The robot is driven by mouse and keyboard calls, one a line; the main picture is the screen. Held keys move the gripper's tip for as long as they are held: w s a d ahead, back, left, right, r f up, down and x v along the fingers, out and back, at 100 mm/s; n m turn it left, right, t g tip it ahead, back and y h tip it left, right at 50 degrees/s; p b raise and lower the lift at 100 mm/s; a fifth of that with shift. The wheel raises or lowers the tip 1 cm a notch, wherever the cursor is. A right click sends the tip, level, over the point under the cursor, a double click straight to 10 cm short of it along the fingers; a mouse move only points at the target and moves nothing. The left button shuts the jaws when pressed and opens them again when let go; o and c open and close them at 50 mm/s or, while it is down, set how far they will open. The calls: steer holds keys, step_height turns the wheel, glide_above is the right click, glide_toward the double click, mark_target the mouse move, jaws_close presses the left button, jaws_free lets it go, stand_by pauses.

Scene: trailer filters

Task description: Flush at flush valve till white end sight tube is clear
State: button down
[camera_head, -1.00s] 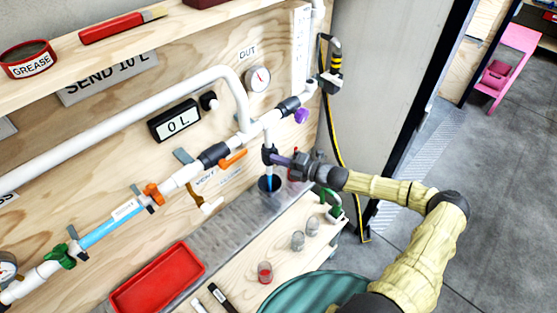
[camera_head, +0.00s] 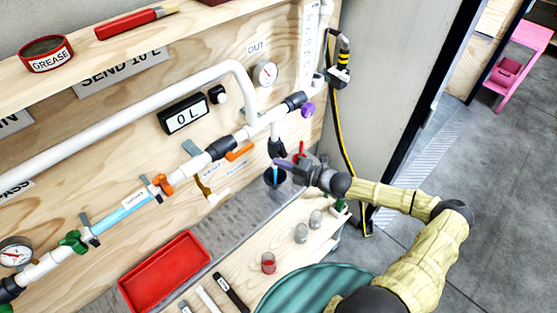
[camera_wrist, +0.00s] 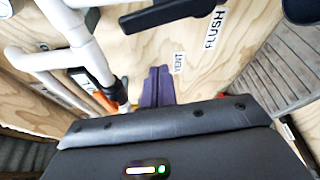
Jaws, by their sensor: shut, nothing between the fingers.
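My gripper (camera_head: 280,163) is shut and empty; its purple fingers (camera_wrist: 158,86) show in the wrist view. In the head view it lies just below a black valve fitting (camera_head: 278,147) on the downpipe, overlapping a blue stream or tube (camera_head: 275,174) above a dark drain cup (camera_head: 270,180). Contact cannot be told. A red handle (camera_head: 301,148) shows just above my gripper. In the wrist view a FLUSH label (camera_wrist: 214,28) is on the board beside a dark handle (camera_wrist: 168,14). A sight tube (camera_head: 122,218) in the sloping pipe looks blue.
Orange handles (camera_head: 239,151), a green valve (camera_head: 72,241) and a purple knob (camera_head: 308,110) sit along the pipe. The counter (camera_head: 186,114) reads 0 L. A teal round lid (camera_head: 305,295) is in front.

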steer(key=b+v, duration=0.2)
steer(key=v, duration=0.6)
steer(key=shift+w, duration=0.1)
steer(key=s+a+f+n+g+h, duration=0.25)
steer(key=s+n+g+h, duration=0.7)
steer(key=n, duration=1.05)
steer(key=s+d+r+n+t+h, duration=0.1)
steer(key=s+r+n, duration=0.3)
steer(key=r+n, duration=0.5)
steer(key=s+d+r+n+t+h, duration=0.2)
steer(key=s+d+r+n+h, duration=0.2)
steer(key=r+n, duration=0.5)
steer(key=shift+s+r+n, duration=0.4)
steer(key=shift+s+n, duration=0.3)
steer(key=shift+n, duration=0.5)
steer(key=shift+w, duration=0.1)
